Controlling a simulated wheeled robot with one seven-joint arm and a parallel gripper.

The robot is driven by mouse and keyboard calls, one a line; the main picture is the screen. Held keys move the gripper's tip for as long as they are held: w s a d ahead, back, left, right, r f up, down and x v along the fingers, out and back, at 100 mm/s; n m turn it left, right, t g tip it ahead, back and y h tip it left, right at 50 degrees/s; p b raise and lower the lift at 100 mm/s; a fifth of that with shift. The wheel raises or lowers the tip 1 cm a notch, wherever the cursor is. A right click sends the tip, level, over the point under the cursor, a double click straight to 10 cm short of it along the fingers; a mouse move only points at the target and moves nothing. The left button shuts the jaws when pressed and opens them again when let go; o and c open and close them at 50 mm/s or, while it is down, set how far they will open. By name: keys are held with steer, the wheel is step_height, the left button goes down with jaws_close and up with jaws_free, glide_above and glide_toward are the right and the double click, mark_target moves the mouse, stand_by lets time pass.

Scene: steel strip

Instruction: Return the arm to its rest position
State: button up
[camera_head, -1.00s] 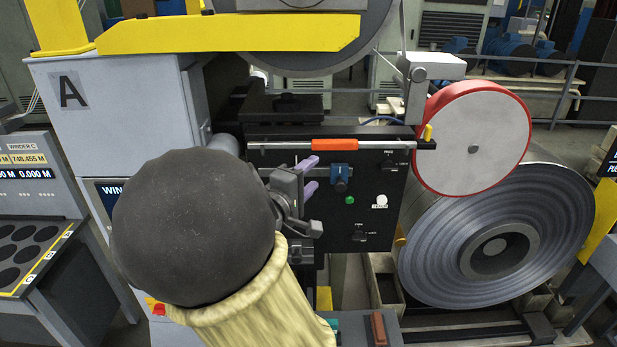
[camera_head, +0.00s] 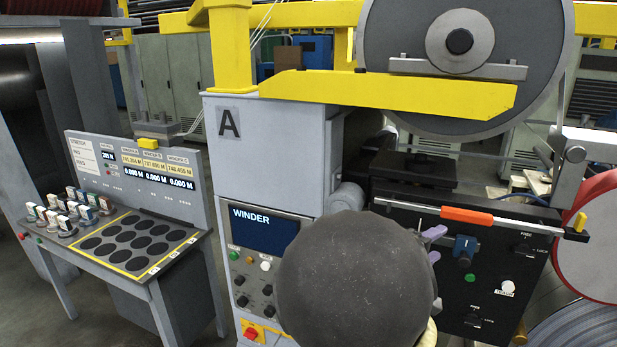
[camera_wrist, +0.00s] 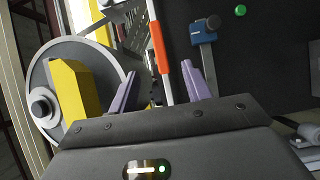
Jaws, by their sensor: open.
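My gripper (camera_head: 436,243) shows two purple fingers, mostly hidden in the head view behind a large dark rounded part of my arm (camera_head: 355,280). It is in front of the black panel (camera_head: 500,255), left of the blue knob (camera_head: 465,246). In the wrist view my gripper (camera_wrist: 160,70) has its fingers apart with nothing held. Beyond the gap, a steel rod with an orange sleeve (camera_wrist: 158,52) shows; I cannot tell how near it is.
The grey winder cabinet (camera_head: 262,160) marked A stands left of the panel under a yellow beam (camera_head: 400,92). A large coil disc (camera_head: 400,60) is above. A console (camera_head: 150,240) with tags and black discs stands left. Open floor (camera_head: 40,330) lies front left.

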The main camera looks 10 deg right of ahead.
steer(key=w+a+f+m+t+y+b, duration=0.1)
steer(key=a+f+y+b, duration=0.1)
steer(key=a+f+y, duration=0.55)
steer(key=w+a+f+m+t+y+b, duration=0.1)
steer(key=a+f+y+b, duration=0.25)
steer(key=f, duration=0.65)
steer(key=s+a+f+m+g+y+b, duration=0.1)
steer(key=s+a+f+g+y, duration=0.1)
steer(key=s+f, duration=0.3)
steer(key=s+a+f+m+g+y+b, duration=0.2)
steer(key=s+a+f+g, duration=0.3)
steer(key=s, duration=0.4)
steer(key=shift+s+f+y, duration=0.25)
steer(key=shift+y, duration=0.15)
steer(key=shift+d, duration=0.15)
